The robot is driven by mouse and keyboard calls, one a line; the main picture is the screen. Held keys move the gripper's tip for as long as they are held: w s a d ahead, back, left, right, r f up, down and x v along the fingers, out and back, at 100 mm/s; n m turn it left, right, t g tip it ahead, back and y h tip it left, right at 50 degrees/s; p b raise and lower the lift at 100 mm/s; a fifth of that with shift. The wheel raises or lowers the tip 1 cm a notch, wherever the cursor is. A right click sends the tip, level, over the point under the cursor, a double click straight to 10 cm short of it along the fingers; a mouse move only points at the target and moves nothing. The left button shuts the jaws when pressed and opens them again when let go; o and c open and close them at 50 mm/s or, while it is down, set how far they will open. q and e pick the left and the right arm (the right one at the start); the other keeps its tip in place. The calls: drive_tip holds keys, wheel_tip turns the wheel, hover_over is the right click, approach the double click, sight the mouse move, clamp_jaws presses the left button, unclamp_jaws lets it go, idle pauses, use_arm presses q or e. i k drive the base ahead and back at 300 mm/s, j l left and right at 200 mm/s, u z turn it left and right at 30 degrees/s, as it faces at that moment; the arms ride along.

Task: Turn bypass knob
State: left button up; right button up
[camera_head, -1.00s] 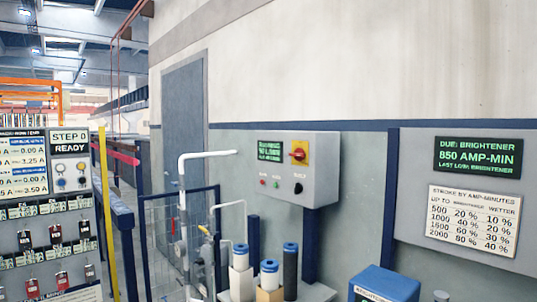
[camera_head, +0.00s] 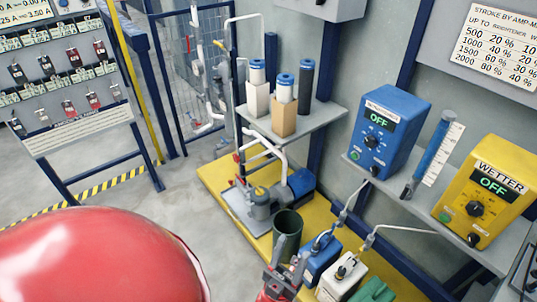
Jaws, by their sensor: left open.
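No knob here carries a bypass label that I can read, so I cannot tell which is the bypass knob. Black knobs show on the blue dosing box (camera_head: 395,125) and on the yellow WETTER box (camera_head: 487,190); both displays read OFF. Only the lower edge of a grey control box (camera_head: 312,10) shows at the top; its face is out of frame. A yellow-handled valve (camera_head: 219,45) sits on the piping at the top. My left gripper (camera_head: 283,268) is at the bottom, open, apart from all these knobs, and partly cut off. My right gripper is not in view.
A yellow platform (camera_head: 215,180) holds a pump (camera_head: 262,203), a dark bucket (camera_head: 288,228) and blue and white containers. A panel rack (camera_head: 75,140) stands at the left. The grey floor between is open.

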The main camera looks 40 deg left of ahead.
sight(236, 158)
drive_tip(key=i+j+z, duration=0.1)
drive_tip(key=j+z, duration=0.35)
drive_tip(key=j, duration=0.15)
drive_tip(key=j+z, duration=0.4)
drive_tip(key=j, duration=0.2)
drive_tip(key=j+z, duration=0.1)
drive_tip(key=j, duration=1)
drive_tip(key=k+j+z, duration=0.15)
drive_tip(key=j, duration=0.95)
drive_tip(key=k+j+z, duration=0.15)
drive_tip(key=j, duration=0.95)
drive_tip(key=k+j, duration=0.1)
drive_tip(key=j, duration=0.8)
drive_tip(key=k+j, duration=0.15)
drive_tip(key=j, duration=0.25)
drive_tip(key=i+j+z, duration=0.05)
